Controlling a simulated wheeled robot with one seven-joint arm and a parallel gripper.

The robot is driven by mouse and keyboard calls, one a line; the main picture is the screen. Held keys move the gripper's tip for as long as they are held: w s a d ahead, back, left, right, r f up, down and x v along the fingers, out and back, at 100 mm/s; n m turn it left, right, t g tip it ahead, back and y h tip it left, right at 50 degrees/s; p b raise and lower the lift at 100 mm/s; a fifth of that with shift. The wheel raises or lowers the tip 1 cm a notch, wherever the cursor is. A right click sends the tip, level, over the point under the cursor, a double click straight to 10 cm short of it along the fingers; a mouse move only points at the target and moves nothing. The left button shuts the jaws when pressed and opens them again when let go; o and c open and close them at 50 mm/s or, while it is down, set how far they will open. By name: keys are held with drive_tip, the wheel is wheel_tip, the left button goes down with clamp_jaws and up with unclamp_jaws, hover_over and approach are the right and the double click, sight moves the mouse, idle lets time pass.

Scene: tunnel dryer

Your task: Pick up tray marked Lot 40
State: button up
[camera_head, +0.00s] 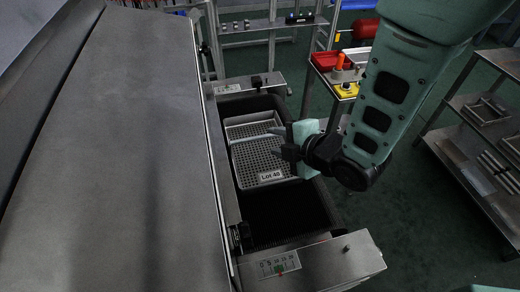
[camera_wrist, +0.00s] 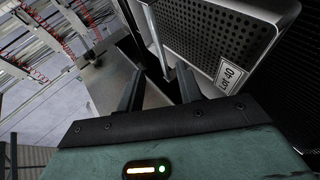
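The tray marked Lot 40 (camera_head: 262,160) is a grey perforated tray lying on the dark belt at the dryer's end. Its white label (camera_head: 271,176) is on its near edge. The tray also shows in the wrist view at the upper right (camera_wrist: 262,18), with its label (camera_wrist: 231,79) readable. My gripper (camera_head: 282,141) is over the tray's right side in the head view. Whether a finger touches the tray I cannot tell.
The dryer's large grey housing (camera_head: 120,150) fills the left. Metal end plates (camera_head: 310,266) flank the dark belt (camera_head: 300,210). A small stand with a red bin (camera_head: 338,66) is behind my arm. A metal shelf (camera_head: 480,160) stands at the right. Green floor lies between.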

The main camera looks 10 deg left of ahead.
sight(263, 138)
drive_tip(key=x, duration=0.4)
drive_tip(key=shift+w+a+f, duration=0.15)
drive_tip(key=shift+w+a, duration=0.05)
drive_tip(key=shift+a, duration=0.05)
drive_tip(key=shift+d+p+x, duration=0.25)
drive_tip(key=shift+p+x, duration=0.75)
drive_tip(key=shift+x, duration=1.7)
drive_tip(key=shift+w+f, duration=0.15)
drive_tip(key=shift+w, duration=0.05)
clamp_jaws()
